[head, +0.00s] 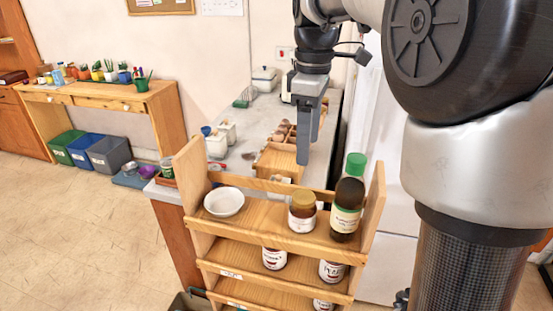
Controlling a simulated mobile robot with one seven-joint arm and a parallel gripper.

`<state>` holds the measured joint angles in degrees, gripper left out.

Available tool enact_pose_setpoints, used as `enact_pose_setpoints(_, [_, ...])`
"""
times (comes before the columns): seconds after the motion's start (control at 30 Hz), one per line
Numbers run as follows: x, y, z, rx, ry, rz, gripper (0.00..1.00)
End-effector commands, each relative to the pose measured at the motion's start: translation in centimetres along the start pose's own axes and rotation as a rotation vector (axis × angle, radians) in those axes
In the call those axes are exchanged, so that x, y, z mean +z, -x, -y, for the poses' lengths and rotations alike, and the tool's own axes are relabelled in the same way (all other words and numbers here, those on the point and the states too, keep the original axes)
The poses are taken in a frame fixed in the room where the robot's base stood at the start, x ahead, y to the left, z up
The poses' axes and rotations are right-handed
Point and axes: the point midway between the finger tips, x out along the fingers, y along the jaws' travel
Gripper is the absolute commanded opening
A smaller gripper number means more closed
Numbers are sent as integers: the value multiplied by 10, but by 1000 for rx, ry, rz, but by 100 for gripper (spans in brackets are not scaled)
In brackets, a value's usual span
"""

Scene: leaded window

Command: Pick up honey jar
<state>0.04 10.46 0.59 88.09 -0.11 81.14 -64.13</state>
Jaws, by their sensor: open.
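A small jar with an amber-brown lid and a white label (302,212), which looks like the honey jar, stands upright on the top shelf of the wooden rack. A similar jar (275,257) stands one shelf lower, partly hidden by the shelf above, so I cannot tell for sure which one is honey. My gripper (304,150) points down above and behind the rack, over the counter. It is apart from the jars, and nothing shows between its fingers, which overlap in this view.
The wooden rack (257,232) has raised side panels. A dark bottle (346,208) stands close right of the top jar, with a green-capped bottle (356,165) behind it. A white bowl (224,202) sits left. Another jar (331,270) is lower right. A wooden box (278,161) is below my gripper.

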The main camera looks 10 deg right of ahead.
Motion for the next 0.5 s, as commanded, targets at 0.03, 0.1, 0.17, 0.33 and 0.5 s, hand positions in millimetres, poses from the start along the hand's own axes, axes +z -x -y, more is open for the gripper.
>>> enact_pose_setpoints(0.03, [-1,-6,-2,-7,10,3,64])
enact_pose_setpoints(0.1, [-1,-16,-2,-9,18,4,64])
enact_pose_setpoints(0.17, [-1,-27,-2,-10,18,5,64])
enact_pose_setpoints(0.33, [-1,-65,-1,-10,17,5,64])
enact_pose_setpoints(0.5, [-1,-100,-1,-9,16,4,64])
